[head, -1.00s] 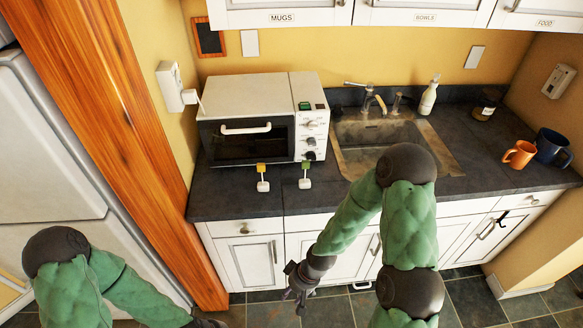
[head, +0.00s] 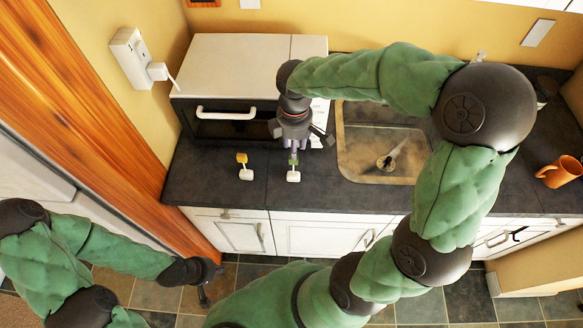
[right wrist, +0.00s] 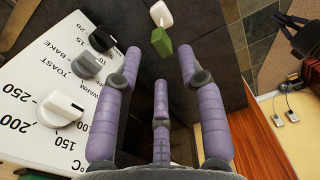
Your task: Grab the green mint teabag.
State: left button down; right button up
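The green mint teabag (head: 293,176) is a small white bag with a green tag. It lies on the dark counter in front of the toaster oven's right side. In the right wrist view its green tag (right wrist: 161,42) is just beyond my fingertips, between them but not touched. My right gripper (head: 293,145) is open and empty, with its purple fingers (right wrist: 160,70) spread and pointing at the tag. My left gripper (head: 208,284) is low over the floor at the left, empty, with its fingers apart.
A yellow-tagged teabag (head: 245,174) lies left of the green one. The toaster oven (head: 235,65) stands close behind; its knobs (right wrist: 60,108) are near my right fingers. The sink (head: 370,175) is to the right, an orange mug (head: 562,172) farther right.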

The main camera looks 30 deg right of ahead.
aim_at(294, 164)
notch_tip(294, 164, down, 5)
jog(key=shift+f+b, duration=0.1)
jog(key=shift+b, duration=0.35)
notch_tip(294, 164, down, 5)
jog(key=shift+w+r+b, duration=0.1)
jog(key=shift+r+b, duration=0.05)
jog(key=shift+b, duration=0.5)
jog(key=c, duration=0.8)
